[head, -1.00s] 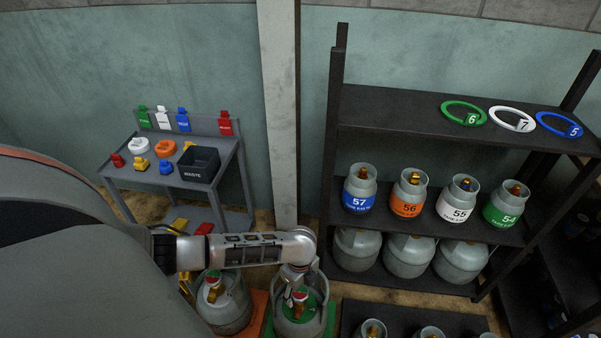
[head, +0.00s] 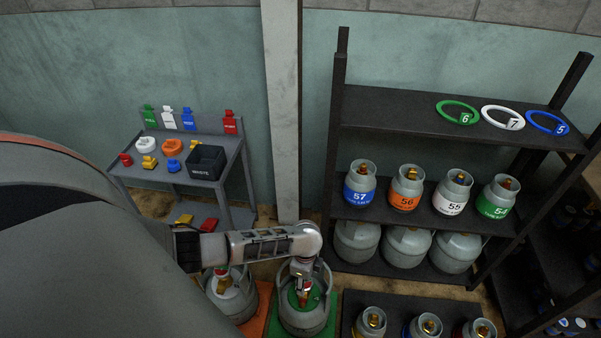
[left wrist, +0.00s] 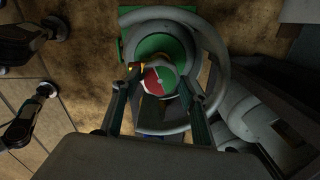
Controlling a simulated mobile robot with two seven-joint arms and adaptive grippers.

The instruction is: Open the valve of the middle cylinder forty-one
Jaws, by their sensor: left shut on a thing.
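A grey gas cylinder (head: 309,322) with a round collar stands on a green mat (head: 331,312) at the bottom middle of the head view. Its number is not visible. My left gripper (head: 304,284) reaches down inside the collar from above. In the left wrist view, its two fingers (left wrist: 158,84) are shut on the round valve knob (left wrist: 155,82), which has a red, green and white top. The collar (left wrist: 215,50) circles the knob and fingers. The fingertips' exact contact is partly hidden. My right gripper is not in view.
Another cylinder (head: 236,303) stands close by on an orange mat (head: 262,297). A dark rack (head: 425,222) holds cylinders at the right. Several cylinders stand low in front of it. A workbench (head: 160,182) with a black waste bin (head: 205,163) is at the left.

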